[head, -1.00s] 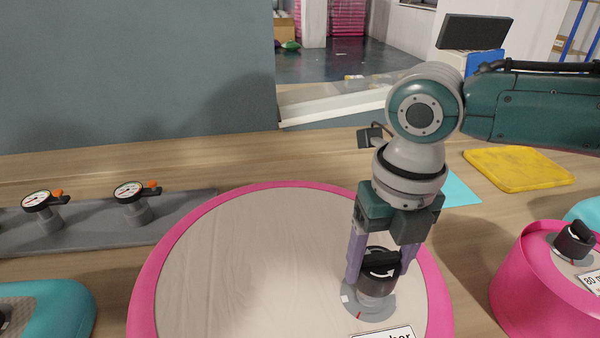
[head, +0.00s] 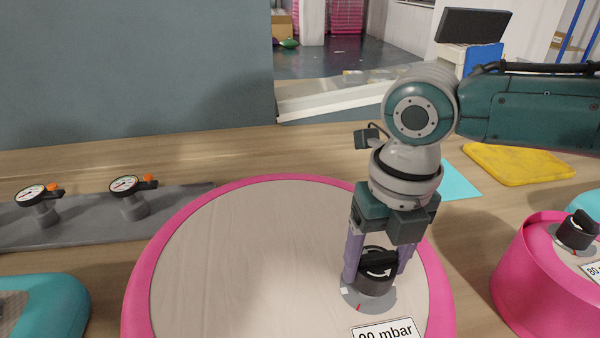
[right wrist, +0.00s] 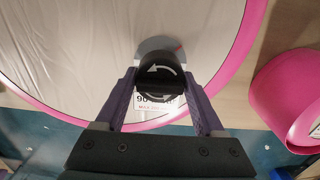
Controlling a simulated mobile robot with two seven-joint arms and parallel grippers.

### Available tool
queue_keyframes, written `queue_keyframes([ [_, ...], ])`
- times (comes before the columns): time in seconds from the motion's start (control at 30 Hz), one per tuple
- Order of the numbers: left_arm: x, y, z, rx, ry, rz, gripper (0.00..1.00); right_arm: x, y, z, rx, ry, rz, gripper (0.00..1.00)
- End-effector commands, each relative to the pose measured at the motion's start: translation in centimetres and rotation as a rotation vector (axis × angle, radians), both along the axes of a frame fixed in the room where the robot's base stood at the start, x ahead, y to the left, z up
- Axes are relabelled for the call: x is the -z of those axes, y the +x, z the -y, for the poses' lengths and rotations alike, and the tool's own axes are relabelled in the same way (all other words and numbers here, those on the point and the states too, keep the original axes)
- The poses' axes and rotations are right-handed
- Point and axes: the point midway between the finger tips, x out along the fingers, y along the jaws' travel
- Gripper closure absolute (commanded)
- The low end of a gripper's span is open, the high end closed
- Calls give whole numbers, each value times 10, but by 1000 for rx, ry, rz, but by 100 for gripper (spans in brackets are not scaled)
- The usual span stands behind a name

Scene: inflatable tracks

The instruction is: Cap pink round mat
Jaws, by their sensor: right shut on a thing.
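The pink round mat (head: 250,215) has a pink rim and a pale top, and lies on the wooden table; it also shows in the right wrist view (right wrist: 60,50). A black cap (head: 376,277) with a white curved arrow sits on the grey round valve base (head: 354,297) at the mat's right side. My right gripper (head: 377,268) points down with its purple fingers on either side of the cap, shut on it. The cap (right wrist: 160,72) is between the fingers in the right wrist view. A white label reading "mbar" (head: 390,332) is at the front. My left gripper is not in view.
Two pressure gauges (head: 128,188) with orange parts stand on a grey strip (head: 85,220) at left. A teal mat (head: 60,305) is front left. A taller pink round piece (head: 530,280) with its own black cap (head: 577,232) is at right. A yellow pad (head: 518,162) lies behind.

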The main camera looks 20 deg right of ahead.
Motion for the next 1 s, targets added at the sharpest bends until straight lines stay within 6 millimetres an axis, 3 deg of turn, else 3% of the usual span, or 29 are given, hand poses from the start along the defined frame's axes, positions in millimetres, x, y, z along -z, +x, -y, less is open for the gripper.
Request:
queue_keyframes([
  [1.0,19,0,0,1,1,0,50,23,1,0,-44,-2,0,82],
])
